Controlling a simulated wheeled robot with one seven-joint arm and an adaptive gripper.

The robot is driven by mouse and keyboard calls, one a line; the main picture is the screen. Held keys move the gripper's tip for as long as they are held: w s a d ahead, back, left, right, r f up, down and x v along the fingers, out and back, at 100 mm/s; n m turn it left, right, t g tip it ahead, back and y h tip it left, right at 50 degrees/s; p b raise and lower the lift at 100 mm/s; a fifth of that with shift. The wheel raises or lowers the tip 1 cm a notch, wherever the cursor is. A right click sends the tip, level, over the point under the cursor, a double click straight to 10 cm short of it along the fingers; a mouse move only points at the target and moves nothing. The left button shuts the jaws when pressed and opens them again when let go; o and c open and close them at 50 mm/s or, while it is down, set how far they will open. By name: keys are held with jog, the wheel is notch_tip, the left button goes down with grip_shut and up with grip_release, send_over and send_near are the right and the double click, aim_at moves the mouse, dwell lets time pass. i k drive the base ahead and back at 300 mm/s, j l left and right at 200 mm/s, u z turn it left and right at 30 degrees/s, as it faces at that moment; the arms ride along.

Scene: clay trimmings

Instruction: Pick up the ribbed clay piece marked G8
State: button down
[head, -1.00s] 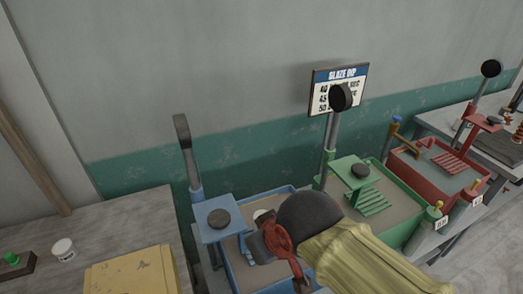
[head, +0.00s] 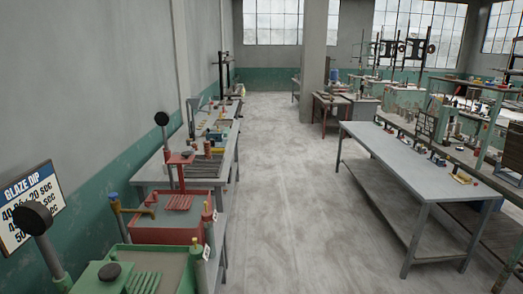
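I cannot make out the ribbed clay piece marked G8 in the head view; no G8 mark can be read. Several small items stand in a row on the long grey table (head: 425,184) at right, too small to identify. My gripper is not in view.
A cluttered bench (head: 155,172) runs along the left wall. The concrete aisle (head: 280,215) between the bench and the table is clear.

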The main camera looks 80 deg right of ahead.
aim_at(207, 145)
jog(key=l+z, duration=0.1)
jog(key=z, duration=1.9)
jog(key=i+l+u, duration=0.35)
jog(key=i+l, duration=0.8)
jog(key=i, duration=0.55)
jog(key=i+l+u, duration=0.35)
jog(key=i+l, duration=1.2)
